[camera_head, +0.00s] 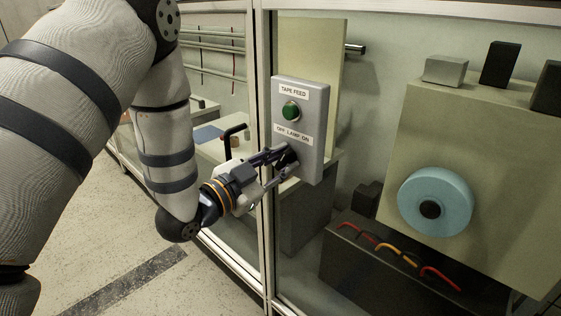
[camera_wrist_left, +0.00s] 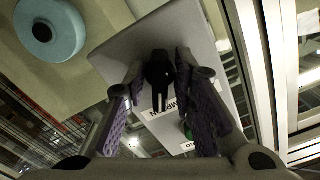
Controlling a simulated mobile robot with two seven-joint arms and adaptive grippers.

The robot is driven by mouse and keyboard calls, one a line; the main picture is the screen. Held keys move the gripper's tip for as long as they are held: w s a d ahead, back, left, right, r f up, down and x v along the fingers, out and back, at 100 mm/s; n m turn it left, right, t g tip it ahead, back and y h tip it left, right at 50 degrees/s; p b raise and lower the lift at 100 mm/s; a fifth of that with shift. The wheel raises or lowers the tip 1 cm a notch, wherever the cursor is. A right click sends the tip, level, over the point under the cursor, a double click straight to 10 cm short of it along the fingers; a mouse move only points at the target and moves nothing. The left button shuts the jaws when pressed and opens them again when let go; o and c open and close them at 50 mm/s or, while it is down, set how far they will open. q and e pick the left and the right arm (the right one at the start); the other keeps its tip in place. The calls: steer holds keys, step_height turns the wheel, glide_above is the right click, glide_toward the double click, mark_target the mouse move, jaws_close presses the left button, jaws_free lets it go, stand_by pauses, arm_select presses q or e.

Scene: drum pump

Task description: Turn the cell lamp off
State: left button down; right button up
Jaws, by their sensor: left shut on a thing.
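The grey control box (camera_head: 298,128) is mounted on the frame of the glazed cell. Its lower label (camera_head: 292,134) reads OFF LAMP ON, and the black lamp knob (camera_head: 290,157) sits below it. My left gripper (camera_head: 283,164) is at the knob, its fingers on either side. In the left wrist view, the knob (camera_wrist_left: 158,72) shows between the two fingers of the left gripper (camera_wrist_left: 159,80), shut on it. My right gripper is not in view.
A green button (camera_head: 291,110) under a TAPE FEED label sits above the knob on the same box. A dark door handle (camera_head: 233,138) is left of the box. Behind the glass are a blue tape roll (camera_head: 435,201) and a dark tray with coloured handles (camera_head: 400,270).

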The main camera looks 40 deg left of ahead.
arm_select(q)
steer(key=shift+r+n+p, duration=0.2)
steer(key=shift+n+p, duration=0.85)
steer(key=shift+n, duration=0.05)
steer(key=n+p, duration=0.2)
steer(key=n, duration=0.1)
steer(key=shift+n, duration=0.3)
steer(key=n+p, duration=0.2)
steer(key=n, duration=0.1)
steer(key=shift+d+f, duration=0.1)
steer(key=shift+f+n+p, duration=0.1)
steer(key=shift+n+p, duration=0.35)
steer(key=shift+n, duration=0.85)
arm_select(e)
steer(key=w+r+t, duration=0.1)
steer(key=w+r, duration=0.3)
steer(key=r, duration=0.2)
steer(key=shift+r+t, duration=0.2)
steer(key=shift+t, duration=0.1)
arm_select(q)
steer(key=shift+d+n, duration=0.1)
steer(key=shift+n, duration=0.2)
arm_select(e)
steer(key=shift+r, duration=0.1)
arm_select(q)
steer(key=c, duration=1.6)
jaws_free()
steer(key=shift+c, duration=0.2)
steer(key=shift+s, duration=0.15)
